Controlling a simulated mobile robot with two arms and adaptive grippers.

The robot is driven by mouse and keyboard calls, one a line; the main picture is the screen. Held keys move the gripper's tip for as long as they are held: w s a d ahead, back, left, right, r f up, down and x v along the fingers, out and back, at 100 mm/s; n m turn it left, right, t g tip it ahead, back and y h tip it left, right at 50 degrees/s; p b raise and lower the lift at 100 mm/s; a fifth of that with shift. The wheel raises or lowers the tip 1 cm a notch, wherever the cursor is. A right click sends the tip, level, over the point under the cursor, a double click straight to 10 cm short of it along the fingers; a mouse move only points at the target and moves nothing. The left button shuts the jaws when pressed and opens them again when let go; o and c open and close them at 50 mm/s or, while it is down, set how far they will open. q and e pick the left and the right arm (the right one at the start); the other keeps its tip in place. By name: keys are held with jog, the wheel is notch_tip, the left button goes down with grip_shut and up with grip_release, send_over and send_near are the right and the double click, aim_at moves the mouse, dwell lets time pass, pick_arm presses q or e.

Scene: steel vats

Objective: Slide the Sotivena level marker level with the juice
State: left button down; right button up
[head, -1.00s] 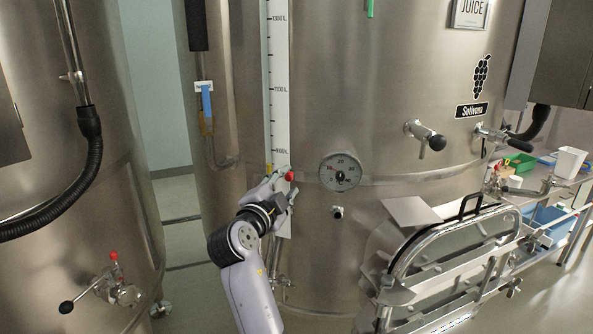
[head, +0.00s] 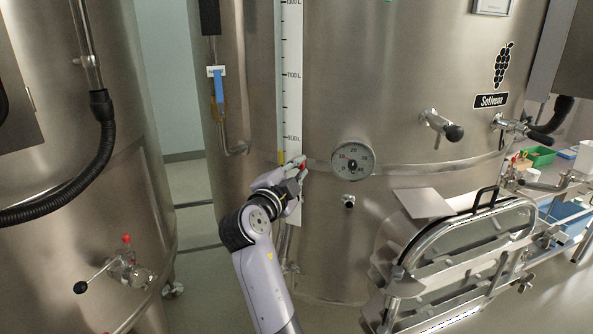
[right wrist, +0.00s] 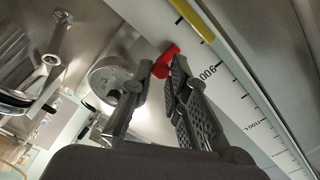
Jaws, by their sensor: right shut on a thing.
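The Sotivena vat (head: 400,60) carries a tall white scale (head: 291,100) with a narrow sight tube along its left edge. The juice shows as a short yellow column (head: 282,157) low in the tube, its top below the 900 L mark. The red level marker (head: 303,164) is at the scale's right edge, slightly below the top of the yellow. My right gripper (head: 297,173) is shut on the marker. In the right wrist view the fingertips (right wrist: 164,78) pinch the red marker (right wrist: 166,62), and the yellow column (right wrist: 192,20) lies beyond. My left gripper is out of view.
A round dial (head: 352,161) and a small valve (head: 348,201) are right of the marker. The hatch with its handle frame (head: 470,240) juts out at lower right. Another vat (head: 70,180) stands at left. A side table with a green bin (head: 540,156) is at far right.

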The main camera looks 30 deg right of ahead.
grip_shut()
notch_tip(320, 180, up, 2)
jog(key=shift+b, duration=0.8)
jog(key=o, duration=0.8)
grip_release()
jog(key=shift+s, duration=0.15)
